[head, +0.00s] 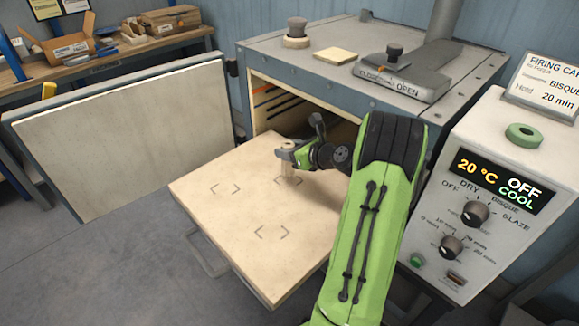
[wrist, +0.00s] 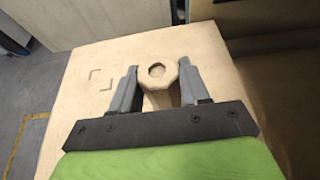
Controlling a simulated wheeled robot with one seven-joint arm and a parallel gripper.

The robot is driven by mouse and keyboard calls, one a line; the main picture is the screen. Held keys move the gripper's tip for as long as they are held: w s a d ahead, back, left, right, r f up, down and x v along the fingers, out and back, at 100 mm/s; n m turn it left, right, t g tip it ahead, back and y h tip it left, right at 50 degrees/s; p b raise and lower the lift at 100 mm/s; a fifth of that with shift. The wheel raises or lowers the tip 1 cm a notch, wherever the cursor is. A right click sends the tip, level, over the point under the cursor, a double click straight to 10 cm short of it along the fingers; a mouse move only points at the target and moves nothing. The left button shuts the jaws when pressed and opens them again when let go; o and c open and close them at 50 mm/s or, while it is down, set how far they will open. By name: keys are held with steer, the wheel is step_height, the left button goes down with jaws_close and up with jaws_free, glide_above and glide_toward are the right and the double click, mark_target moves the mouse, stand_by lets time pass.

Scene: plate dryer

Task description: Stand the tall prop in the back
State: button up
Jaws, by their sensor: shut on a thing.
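The tall prop (wrist: 160,82) is a pale beige post with a hole in its top. In the wrist view it stands between the two fingers of my gripper (wrist: 158,84), which are shut on it. In the head view the prop (head: 289,165) is upright over the far corner mark of the pulled-out shelf (head: 250,222). My gripper (head: 288,152) holds its upper part from the right. Whether the prop's foot touches the shelf I cannot tell. Two other corner marks, at left and front, are bare.
The kiln (head: 370,85) is open behind the shelf, its door (head: 130,135) swung out to the left. A damper block (head: 400,80) marked OPEN, a stopper (head: 296,33) and a tile (head: 335,55) lie on top. The control box (head: 480,200) stands at right.

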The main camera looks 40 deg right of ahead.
step_height(320, 180, down, 3)
steer(key=shift+f+b, duration=0.15)
steer(key=shift+b, duration=0.4)
steer(key=o, duration=1.2)
